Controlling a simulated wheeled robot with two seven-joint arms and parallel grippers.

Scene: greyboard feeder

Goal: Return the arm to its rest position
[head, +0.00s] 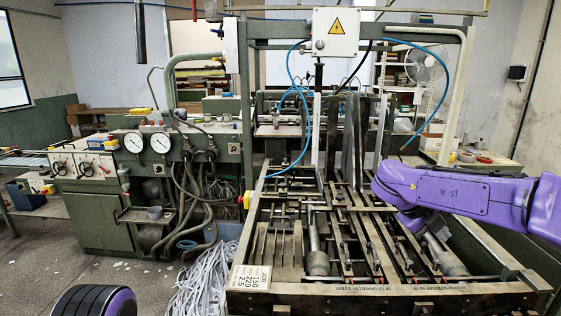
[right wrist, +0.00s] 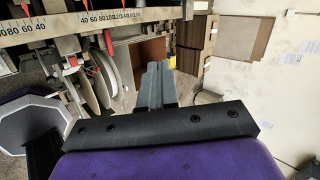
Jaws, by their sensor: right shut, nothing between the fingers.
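My right arm reaches in from the right in the head view, a purple link lying over the right side of the feeder machine (head: 330,291). In the right wrist view my right gripper (right wrist: 160,75) shows as two grey fingers pressed together, with nothing between them. In the head view its fingers cannot be made out clearly beneath the purple link. A purple and black rounded part of my own body shows at the bottom left of the head view. My left gripper is not in view.
The green frame (head: 246,110) stands over the feeder bed, with blue hoses and a white box (head: 335,32). A gauge panel (head: 150,150) stands left, with paper strips (head: 205,285) on the floor. The right wrist view shows a numbered scale (right wrist: 95,22) and brown boards (right wrist: 245,38).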

